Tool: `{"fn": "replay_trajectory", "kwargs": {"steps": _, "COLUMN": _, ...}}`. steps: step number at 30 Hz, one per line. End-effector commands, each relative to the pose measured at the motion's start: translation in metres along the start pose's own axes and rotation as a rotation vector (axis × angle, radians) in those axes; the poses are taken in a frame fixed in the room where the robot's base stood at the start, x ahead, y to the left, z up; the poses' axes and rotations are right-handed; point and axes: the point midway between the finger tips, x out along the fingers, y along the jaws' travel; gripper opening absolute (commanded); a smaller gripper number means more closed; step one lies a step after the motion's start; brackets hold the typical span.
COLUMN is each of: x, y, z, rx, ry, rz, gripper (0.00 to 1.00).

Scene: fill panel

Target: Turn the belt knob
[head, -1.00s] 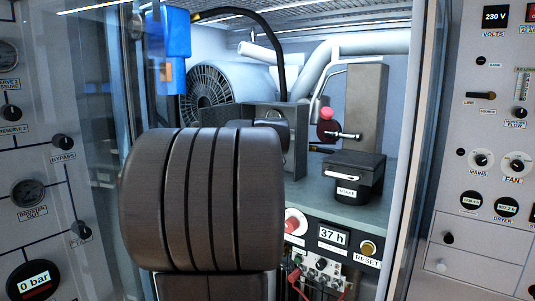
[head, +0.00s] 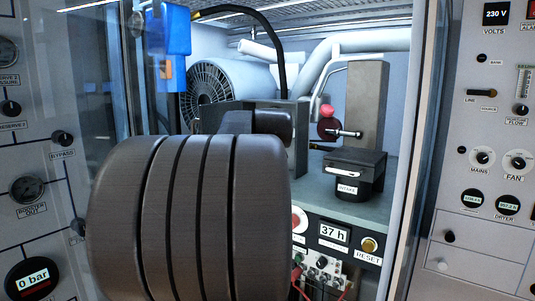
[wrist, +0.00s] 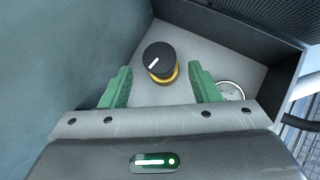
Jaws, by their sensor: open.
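A black round knob (wrist: 158,58) with a white pointer mark and a yellow collar shows in the wrist view, on a light grey plate inside a dark housing. It looks like the belt knob, though no label on it can be read. My gripper (wrist: 160,84) has two green fingers spread apart, with nothing between them. The knob lies ahead of the fingertips, roughly centred in the gap and apart from both. In the head view my own arm covers the gripper and the knob.
Dark housing walls (wrist: 285,75) rise close on the right in the wrist view. A round silvery part (wrist: 231,90) lies beside the right finger.

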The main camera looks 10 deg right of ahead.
Motion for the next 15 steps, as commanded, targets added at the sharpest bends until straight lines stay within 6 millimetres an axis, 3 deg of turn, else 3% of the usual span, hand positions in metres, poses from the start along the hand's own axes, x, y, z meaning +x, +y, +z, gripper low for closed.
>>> {"fn": "replay_trajectory", "kwargs": {"steps": 9, "x": -0.069, "y": 0.001, "z": 0.000, "rx": 0.000, "ry": 0.002, "rz": -0.005, "gripper": 0.56}}
{"fn": "replay_trajectory", "kwargs": {"steps": 15, "x": -0.097, "y": 0.000, "z": 0.000, "rx": 0.000, "ry": 0.002, "rz": -0.004, "gripper": 0.56}}
